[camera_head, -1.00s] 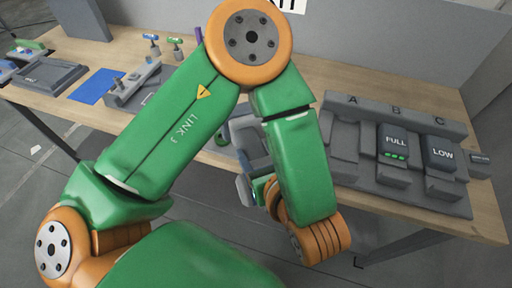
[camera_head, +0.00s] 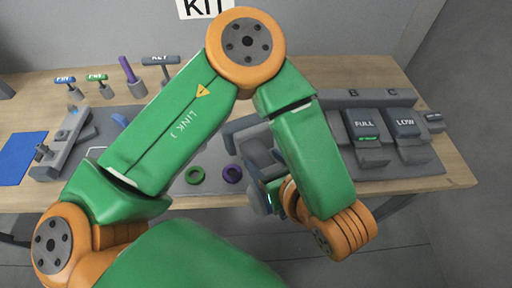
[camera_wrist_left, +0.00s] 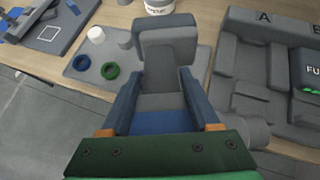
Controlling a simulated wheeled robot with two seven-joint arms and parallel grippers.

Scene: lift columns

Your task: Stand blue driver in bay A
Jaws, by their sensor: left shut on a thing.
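My left gripper (camera_wrist_left: 160,76) is shut on a grey block-headed tool with a blue lower part, which I take as the blue driver (camera_wrist_left: 168,32). The two blue-grey fingers are on either side of it. In the head view the grey tool (camera_head: 256,150) shows partly behind my green forearm, which hides much of the gripper. Bay A (camera_wrist_left: 248,78) is the empty grey slot at the left of the dock, to the right of the held tool and apart from it. My forearm covers most of bay A in the head view. My right gripper is not in view.
Bays B and C hold blocks marked FULL (camera_head: 365,124) and LOW (camera_head: 403,123). A green ring (camera_head: 194,175) and a purple ring (camera_head: 232,173) lie on a grey mat left of the tool. Several T-handled pieces, including a purple one (camera_head: 127,70), stand at the back left.

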